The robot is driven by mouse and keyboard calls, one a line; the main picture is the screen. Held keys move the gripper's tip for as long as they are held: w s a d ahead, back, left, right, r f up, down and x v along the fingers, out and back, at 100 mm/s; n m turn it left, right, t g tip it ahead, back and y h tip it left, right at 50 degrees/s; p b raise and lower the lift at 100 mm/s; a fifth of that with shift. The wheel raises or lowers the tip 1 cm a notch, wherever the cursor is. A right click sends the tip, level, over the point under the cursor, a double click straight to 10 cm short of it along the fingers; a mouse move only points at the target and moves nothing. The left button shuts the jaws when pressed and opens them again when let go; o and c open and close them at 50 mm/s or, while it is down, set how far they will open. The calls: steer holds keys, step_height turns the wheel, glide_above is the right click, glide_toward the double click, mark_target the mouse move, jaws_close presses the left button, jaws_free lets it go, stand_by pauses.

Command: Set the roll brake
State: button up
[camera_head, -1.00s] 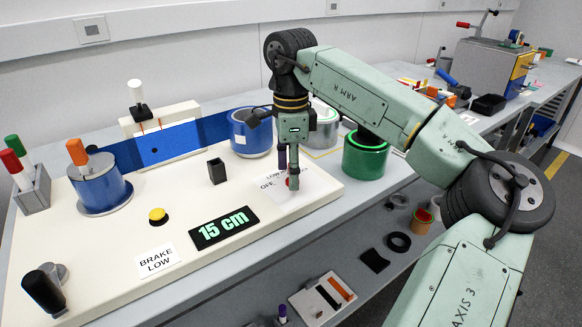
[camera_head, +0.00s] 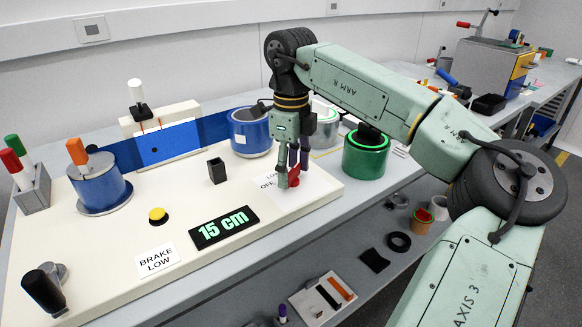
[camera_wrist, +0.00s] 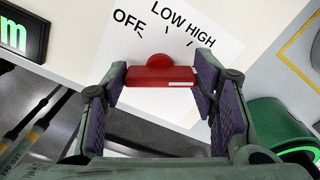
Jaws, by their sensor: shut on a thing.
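The red brake handle (camera_head: 293,196) stands on a white dial card (camera_head: 318,190) at the right end of the cream board. In the wrist view the red handle (camera_wrist: 160,77) is a bar with a round hub, and the card (camera_wrist: 120,55) reads OFF, LOW, HIGH with tick marks. My gripper (camera_head: 293,174) points down over the card, its purple pads on either side of the bar, shut on it. The exact tick the handle points to is unclear. A label (camera_head: 157,260) reads BRAKE LOW.
A black display (camera_head: 223,228) reads 15 cm. A blue web (camera_head: 170,143) runs from the left blue roll (camera_head: 100,190) to another blue roll (camera_head: 250,135). A green roll (camera_head: 366,155) stands right of my gripper. A yellow button (camera_head: 157,216) and black square holder (camera_head: 216,171) stand on the board.

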mark_target(292, 170)
stand_by(0.3)
steer(key=o, duration=1.2)
steer(key=shift+c, duration=0.2)
step_height(292, 170, up, 12)
